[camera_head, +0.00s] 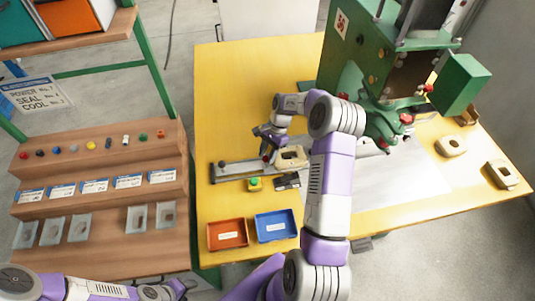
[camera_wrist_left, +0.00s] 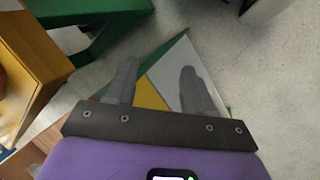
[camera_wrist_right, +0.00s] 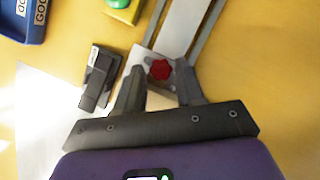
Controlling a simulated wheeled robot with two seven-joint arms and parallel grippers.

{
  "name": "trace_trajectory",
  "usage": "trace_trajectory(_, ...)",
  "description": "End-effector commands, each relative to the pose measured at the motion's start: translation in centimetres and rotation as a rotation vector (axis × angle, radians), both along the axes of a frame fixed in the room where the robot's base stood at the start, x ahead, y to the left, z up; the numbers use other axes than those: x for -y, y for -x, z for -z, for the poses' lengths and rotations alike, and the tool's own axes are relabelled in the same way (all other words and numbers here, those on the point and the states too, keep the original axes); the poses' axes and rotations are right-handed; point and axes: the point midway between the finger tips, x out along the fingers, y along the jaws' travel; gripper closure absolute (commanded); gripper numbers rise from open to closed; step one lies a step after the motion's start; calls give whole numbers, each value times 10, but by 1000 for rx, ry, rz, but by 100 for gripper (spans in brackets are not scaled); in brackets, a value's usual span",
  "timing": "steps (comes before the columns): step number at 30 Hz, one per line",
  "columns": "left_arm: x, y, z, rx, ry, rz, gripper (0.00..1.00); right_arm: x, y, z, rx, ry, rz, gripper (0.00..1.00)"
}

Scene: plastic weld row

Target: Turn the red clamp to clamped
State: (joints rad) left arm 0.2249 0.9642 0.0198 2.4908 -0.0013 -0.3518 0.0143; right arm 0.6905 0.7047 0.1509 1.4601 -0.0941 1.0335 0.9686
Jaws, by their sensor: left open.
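A red clamp knob (camera_wrist_right: 160,69) shows in the right wrist view, on a light block at the end of a grey rail. In the head view the rail fixture (camera_head: 232,170) lies on the yellow table. My right gripper (camera_head: 263,140) is over its right part; in the right wrist view its fingers (camera_wrist_right: 158,75) stand apart on either side of the red knob, with a small gap visible at each side. My left gripper (camera_head: 182,288) is low at the left in the head view, away from the table; its fingers (camera_wrist_left: 158,70) are open and empty.
A red bin (camera_head: 228,234) and a blue bin (camera_head: 276,225) stand near the table's front. A green-topped button (camera_head: 255,184) sits beside the rail. A green press (camera_head: 345,60) stands at the back right. A wooden stepped rack (camera_head: 100,190) is at the left.

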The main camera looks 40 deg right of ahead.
Motion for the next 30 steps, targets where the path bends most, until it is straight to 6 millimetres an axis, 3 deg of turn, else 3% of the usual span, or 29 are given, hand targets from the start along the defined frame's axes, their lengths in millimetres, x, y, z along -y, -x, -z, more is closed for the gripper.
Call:
trace_trajectory(7,0,0,0,0,0,0,47,0,0,1,0,0,0,64)
trace_trajectory(14,0,0,0,0,0,0,47,0,0,0,0,-1,0,99)
trace_trajectory(23,0,0,-2,0,0,0,47,-1,-1,0,-1,-1,-30,100)
trace_trajectory(30,0,0,-9,0,0,0,47,-2,-2,-1,-2,-1,-155,100)
